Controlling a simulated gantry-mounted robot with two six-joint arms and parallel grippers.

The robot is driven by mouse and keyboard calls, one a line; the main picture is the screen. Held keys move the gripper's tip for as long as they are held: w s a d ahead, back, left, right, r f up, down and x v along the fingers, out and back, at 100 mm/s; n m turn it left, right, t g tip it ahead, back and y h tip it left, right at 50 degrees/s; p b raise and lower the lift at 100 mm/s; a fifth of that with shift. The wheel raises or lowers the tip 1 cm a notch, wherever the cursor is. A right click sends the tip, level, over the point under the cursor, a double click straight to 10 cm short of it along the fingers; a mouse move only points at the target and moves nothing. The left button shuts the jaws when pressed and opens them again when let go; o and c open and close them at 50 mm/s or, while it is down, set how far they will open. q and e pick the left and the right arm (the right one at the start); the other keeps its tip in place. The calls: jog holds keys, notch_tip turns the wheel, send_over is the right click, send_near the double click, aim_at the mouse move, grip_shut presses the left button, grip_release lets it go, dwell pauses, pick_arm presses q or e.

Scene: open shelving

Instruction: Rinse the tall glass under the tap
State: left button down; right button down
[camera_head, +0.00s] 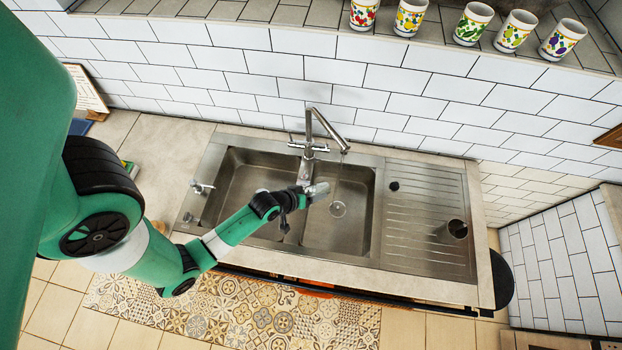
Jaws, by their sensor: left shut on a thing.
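My left gripper (307,192) reaches in over the sink, above the divider and the left side of the right basin (352,235). It is shut on a small pale, see-through thing (318,190), which looks like the tall glass; its outline is hard to make out. The tap (318,130) is a chrome mixer behind the divider, and its spout points over the right basin. The held glass is left of and below the spout end. A thin streak under the spout may be water, but I cannot tell. My right gripper is not in view.
A round ring, probably the drain (338,209), shows in the right basin. A dark cup (453,231) stands on the ribbed drainboard (425,215), beside a small black stopper (394,186). Several patterned cups (411,17) stand on the ledge above. The left basin (240,180) looks empty.

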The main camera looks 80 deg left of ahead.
pick_arm(q)
jog(key=w+a+f+b, duration=0.2)
jog(key=w+a+b, duration=0.5)
jog(key=w, duration=0.4)
jog(key=shift+f, duration=0.35)
